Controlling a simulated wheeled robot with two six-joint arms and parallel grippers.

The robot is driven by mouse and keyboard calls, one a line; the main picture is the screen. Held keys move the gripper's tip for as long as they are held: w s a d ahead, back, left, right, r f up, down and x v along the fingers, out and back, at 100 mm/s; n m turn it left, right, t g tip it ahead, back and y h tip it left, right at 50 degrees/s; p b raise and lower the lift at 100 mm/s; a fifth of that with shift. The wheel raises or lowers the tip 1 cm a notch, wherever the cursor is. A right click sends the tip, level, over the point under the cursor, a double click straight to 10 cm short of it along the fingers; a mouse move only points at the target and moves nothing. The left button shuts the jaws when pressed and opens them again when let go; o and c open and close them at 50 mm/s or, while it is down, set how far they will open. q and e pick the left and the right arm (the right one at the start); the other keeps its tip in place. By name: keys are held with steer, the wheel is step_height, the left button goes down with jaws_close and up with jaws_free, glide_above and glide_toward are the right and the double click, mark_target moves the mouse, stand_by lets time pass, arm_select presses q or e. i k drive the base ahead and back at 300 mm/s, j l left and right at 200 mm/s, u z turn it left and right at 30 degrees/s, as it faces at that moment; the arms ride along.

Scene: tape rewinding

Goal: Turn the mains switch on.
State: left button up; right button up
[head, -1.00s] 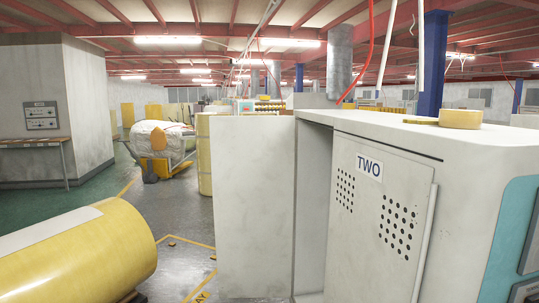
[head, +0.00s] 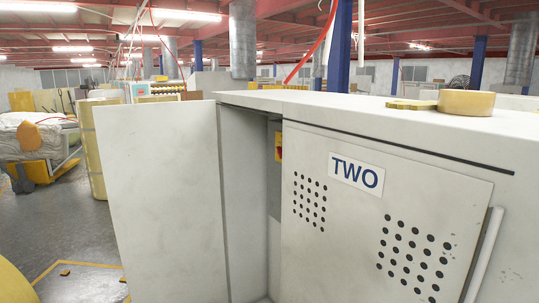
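A yellow plate with a red part, which looks like the mains switch (head: 278,147), shows inside the open bay of a pale cabinet (head: 390,215) marked TWO. It sits on a grey surface in the bay and is partly hidden by the cabinet's closed, perforated right door. I cannot tell its setting from here. A flat pale panel (head: 160,200), which looks like the bay's open door, stands out to the left of the opening. Neither of my grippers is in view.
A tape roll (head: 466,102) and a flat yellow piece (head: 411,104) lie on the cabinet top. A white handle bar (head: 484,256) runs down the cabinet's right side. At left stand a wrapped load on a yellow carrier (head: 40,176) and a tall yellow roll (head: 94,150). Open floor (head: 60,232) lies left of the panel.

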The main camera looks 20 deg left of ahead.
mark_target(278, 149)
steer(key=i+j, duration=0.3)
steer(key=j, duration=0.2)
steer(key=i+j, duration=0.3)
steer(key=j, duration=0.15)
steer(key=k+u, duration=0.05)
